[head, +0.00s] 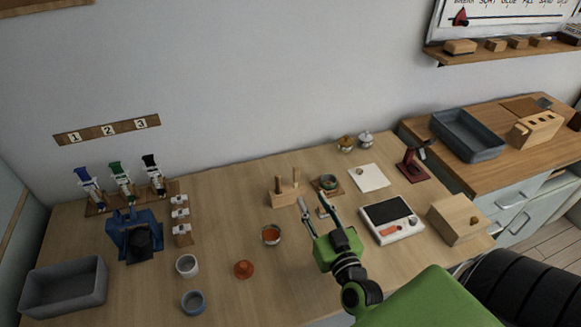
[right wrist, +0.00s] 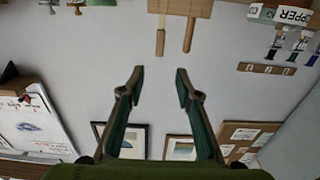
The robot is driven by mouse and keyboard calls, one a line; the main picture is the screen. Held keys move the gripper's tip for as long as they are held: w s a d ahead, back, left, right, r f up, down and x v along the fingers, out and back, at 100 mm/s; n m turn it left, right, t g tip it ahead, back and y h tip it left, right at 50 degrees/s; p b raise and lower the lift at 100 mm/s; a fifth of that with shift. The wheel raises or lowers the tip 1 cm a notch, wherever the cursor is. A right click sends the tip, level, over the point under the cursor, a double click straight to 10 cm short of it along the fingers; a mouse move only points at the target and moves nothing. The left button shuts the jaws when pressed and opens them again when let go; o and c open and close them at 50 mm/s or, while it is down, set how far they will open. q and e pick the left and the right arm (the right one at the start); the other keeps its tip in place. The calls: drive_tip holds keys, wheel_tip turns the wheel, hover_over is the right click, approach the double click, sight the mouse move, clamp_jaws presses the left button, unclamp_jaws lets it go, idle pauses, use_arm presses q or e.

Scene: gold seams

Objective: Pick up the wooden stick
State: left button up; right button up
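A small wooden block holder (head: 284,199) stands in the middle of the bench with two upright sticks in it. The left stick (head: 278,184) is darker brown, and the right one (head: 296,177) is lighter. My right gripper (head: 318,208) is open and empty, just right of and nearer than the holder. Its fingers show spread in the wrist view (right wrist: 160,74), apart from both sticks. My left gripper is not in view.
A small bowl on a wooden coaster (head: 328,184) sits close behind the right gripper. A cup with orange contents (head: 271,235) stands left of it, and a scale (head: 391,219) right. An orange cone-shaped item (head: 244,269) is at the front. Bare bench lies left of the holder.

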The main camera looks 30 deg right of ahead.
sight(297, 171)
drive_tip(key=p+x, duration=0.1)
drive_tip(key=x, duration=0.7)
drive_tip(key=shift+r, duration=0.15)
drive_tip(key=shift+w+d, duration=0.15)
drive_tip(key=shift+w, duration=0.2)
drive_tip(key=shift+w+d+r+p, duration=0.1)
drive_tip(key=shift+w+p, duration=0.25)
drive_tip(key=shift+p, duration=0.05)
drive_tip(key=x, duration=0.4)
drive_tip(key=shift+f, duration=0.3)
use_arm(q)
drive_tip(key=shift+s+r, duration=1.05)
use_arm(e)
drive_tip(key=shift+r, duration=0.1)
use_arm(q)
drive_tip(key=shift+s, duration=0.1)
use_arm(e)
clamp_jaws()
